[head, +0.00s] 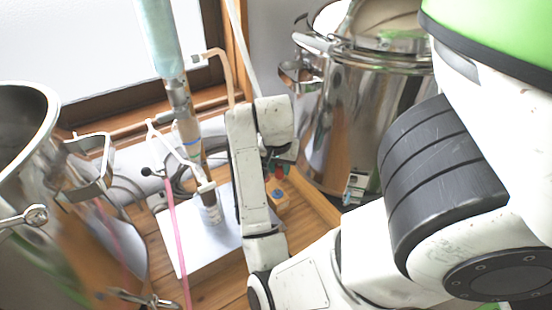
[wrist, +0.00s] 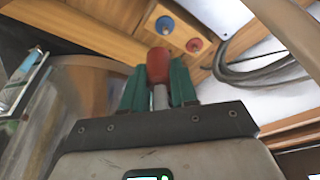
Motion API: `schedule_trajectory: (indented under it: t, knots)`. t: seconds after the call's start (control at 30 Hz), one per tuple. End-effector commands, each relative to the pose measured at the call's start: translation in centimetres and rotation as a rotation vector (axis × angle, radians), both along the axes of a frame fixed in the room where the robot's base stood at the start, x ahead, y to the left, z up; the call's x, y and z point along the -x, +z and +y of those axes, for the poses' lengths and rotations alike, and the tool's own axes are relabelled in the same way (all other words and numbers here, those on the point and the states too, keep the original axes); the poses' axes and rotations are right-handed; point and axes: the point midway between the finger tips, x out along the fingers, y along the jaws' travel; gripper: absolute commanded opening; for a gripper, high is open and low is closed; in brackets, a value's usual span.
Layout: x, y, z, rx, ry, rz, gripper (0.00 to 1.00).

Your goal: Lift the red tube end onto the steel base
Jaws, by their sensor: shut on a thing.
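The red tube end (wrist: 158,66) sits between the green fingers of my gripper (wrist: 159,84) in the wrist view, with a grey stem below it. My gripper is shut on it. In the head view, my gripper (head: 281,168) is partly hidden behind my own arm, and a small red bit shows at its fingers. The steel base (head: 186,252) is the bright flat plate at the foot of the column, left of my gripper. My gripper is apart from the plate, to its right.
A wooden block (head: 279,203) with a blue knob is just below my gripper; the wrist view also shows a red knob (wrist: 194,45). A large steel pot (head: 350,110) stands behind to the right, another vessel (head: 25,150) at left. A pink tube (head: 176,225) crosses the plate.

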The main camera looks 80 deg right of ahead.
Motion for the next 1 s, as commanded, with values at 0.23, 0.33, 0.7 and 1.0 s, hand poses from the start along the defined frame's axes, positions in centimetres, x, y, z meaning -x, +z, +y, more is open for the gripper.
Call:
schedule_trajectory:
  t: [0.23,0.33,0.7,1.0]
  knots:
    - [0.7,0.8,1.3,0.001,0.002,0.0,0.0]
    - [1.0,1.0,1.6,0.001,0.002,0.0,0.0]
    - [1.5,1.6,2.3,0.002,0.001,0.0,0.0]
    - [1.5,3.2,2.3,0.001,0.0,0.001,0.0]
